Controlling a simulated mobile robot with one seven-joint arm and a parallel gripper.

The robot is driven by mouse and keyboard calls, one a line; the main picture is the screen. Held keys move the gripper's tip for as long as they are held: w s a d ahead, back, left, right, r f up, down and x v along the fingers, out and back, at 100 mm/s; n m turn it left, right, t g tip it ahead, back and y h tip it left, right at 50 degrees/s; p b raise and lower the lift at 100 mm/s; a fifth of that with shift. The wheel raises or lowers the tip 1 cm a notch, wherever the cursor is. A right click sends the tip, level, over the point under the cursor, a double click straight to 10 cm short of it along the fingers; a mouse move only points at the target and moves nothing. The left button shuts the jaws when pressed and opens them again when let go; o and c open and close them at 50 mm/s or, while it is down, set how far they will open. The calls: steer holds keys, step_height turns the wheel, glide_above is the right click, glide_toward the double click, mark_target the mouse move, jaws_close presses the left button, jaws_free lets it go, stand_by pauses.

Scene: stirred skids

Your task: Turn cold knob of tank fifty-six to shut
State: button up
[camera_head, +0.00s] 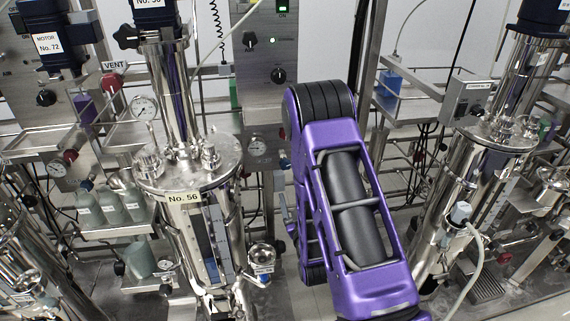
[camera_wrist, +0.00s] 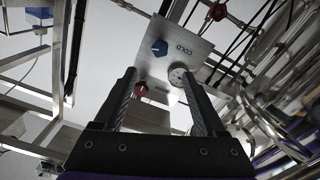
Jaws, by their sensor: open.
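In the wrist view, the blue cold knob (camera_wrist: 160,47) sits on a pale metal plate (camera_wrist: 187,38) marked COLD. My gripper (camera_wrist: 158,76) is open and empty. The knob shows just beyond the fingertips, roughly between them in the picture and apart from both fingers. How the knob is turned I cannot tell for sure. A round gauge (camera_wrist: 178,74) is on the plate by the right fingertip. In the head view, tank No. 56 (camera_head: 180,215) is a shiny steel vessel left of my purple arm, which hides my gripper.
A red knob (camera_wrist: 139,90) shows between the fingers, and another red knob (camera_wrist: 217,11) is at upper right. Pipes crowd the wrist view's right side. In the head view, a control panel (camera_head: 265,60) stands behind, and a second tank (camera_head: 470,190) is to the right.

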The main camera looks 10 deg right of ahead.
mark_target(286, 166)
steer(key=w, duration=1.5)
steer(key=shift+w, duration=0.1)
jaws_close()
